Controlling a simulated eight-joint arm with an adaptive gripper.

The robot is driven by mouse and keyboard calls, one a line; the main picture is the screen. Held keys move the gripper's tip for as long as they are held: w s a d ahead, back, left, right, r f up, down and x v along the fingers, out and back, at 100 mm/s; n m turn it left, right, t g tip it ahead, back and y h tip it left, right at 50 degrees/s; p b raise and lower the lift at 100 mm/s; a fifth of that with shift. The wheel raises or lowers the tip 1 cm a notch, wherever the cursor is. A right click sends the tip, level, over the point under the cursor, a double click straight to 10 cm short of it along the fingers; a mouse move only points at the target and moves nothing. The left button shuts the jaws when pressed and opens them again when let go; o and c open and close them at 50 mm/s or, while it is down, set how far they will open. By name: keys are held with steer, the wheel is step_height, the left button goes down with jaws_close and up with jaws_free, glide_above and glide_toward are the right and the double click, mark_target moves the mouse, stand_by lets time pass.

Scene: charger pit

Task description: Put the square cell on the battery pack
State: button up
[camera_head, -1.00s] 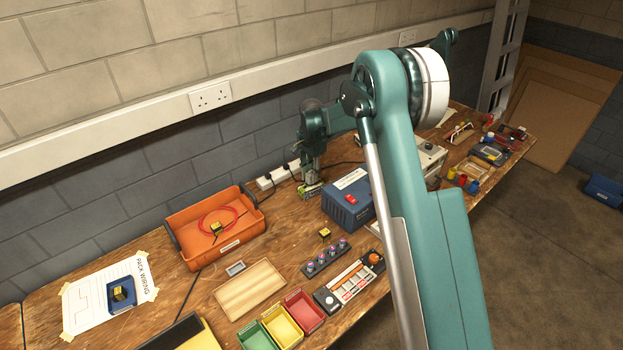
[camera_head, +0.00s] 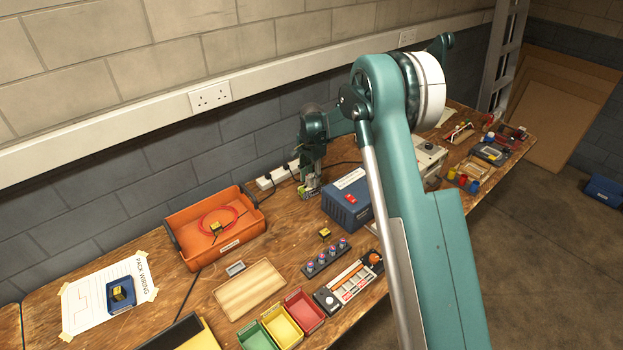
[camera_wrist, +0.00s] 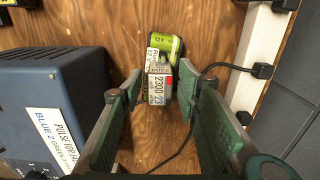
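In the wrist view a grey box-shaped block (camera_wrist: 158,86) with a "2300" label, seemingly the square cell, stands between the fingertips of my gripper (camera_wrist: 160,80). Narrow gaps show on both sides, so the fingers look open around it. A green and black piece marked "12 V" (camera_wrist: 165,47) lies just beyond it; whether the two touch or are one is unclear. In the head view my gripper (camera_head: 311,187) is low over the bench by the wall, largely hiding the block. I cannot tell for sure which thing is the battery pack; a blue holder (camera_head: 115,304) bears a yellow-black block on the wiring sheet.
A blue power box (camera_head: 345,204) stands close to my gripper; it also shows in the wrist view (camera_wrist: 40,95). A white socket strip (camera_wrist: 247,60) and a black cable (camera_wrist: 195,110) lie on the other side. An orange tray (camera_head: 235,245) stands at left.

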mark_target(312, 175)
step_height(312, 175, up, 12)
steer(key=p, duration=0.1)
steer(key=shift+r, duration=0.15)
stand_by(0.6)
stand_by(0.5)
